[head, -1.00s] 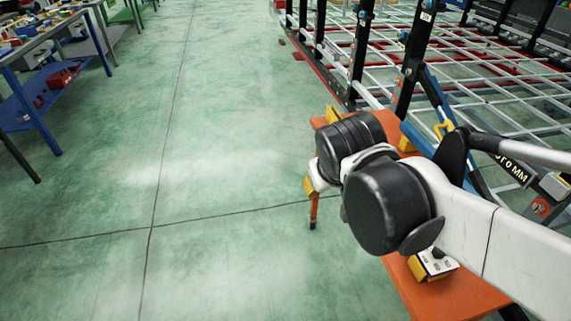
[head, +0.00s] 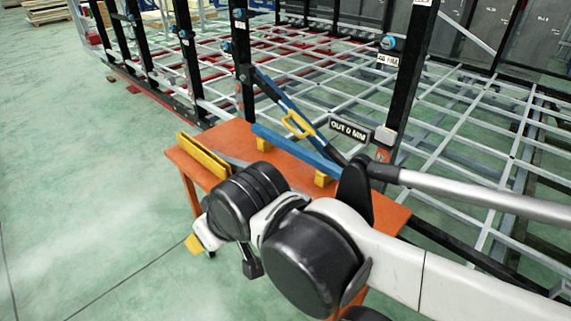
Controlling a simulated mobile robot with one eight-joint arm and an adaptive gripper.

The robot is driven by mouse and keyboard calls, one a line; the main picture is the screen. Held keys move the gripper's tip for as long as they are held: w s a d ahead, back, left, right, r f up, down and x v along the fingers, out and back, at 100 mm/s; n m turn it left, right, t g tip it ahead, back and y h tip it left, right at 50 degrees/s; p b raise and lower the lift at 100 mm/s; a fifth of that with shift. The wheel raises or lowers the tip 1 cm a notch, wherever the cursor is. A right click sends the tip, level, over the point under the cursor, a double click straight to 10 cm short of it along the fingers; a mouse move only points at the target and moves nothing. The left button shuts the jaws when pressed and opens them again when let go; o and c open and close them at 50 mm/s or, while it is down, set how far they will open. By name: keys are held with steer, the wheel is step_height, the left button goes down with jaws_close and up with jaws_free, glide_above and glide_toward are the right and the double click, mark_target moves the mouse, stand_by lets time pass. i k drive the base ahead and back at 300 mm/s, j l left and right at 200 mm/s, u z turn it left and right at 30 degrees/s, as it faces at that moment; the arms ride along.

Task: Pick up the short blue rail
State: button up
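A short blue rail (head: 298,152) lies across yellow support blocks (head: 325,179) on an orange table (head: 402,215). Its right end is close to my arm and partly hidden by it. My arm reaches in from the right, and its black and white wrist hangs over the table's near left part, in front of the rail. A dark piece of my gripper (head: 251,262) shows below the wrist, apart from the rail. The rest of the gripper is hidden, so its opening cannot be seen.
A yellow bar (head: 204,157) lies at the table's left end. A slanted blue bar with a yellow handle (head: 298,125) rises behind the rail. Black posts (head: 243,60) and a grey chassis grid (head: 470,120) stand behind. The green floor (head: 70,160) at left is clear.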

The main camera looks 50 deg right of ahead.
mark_target(333, 170)
steer(key=z, duration=1.35)
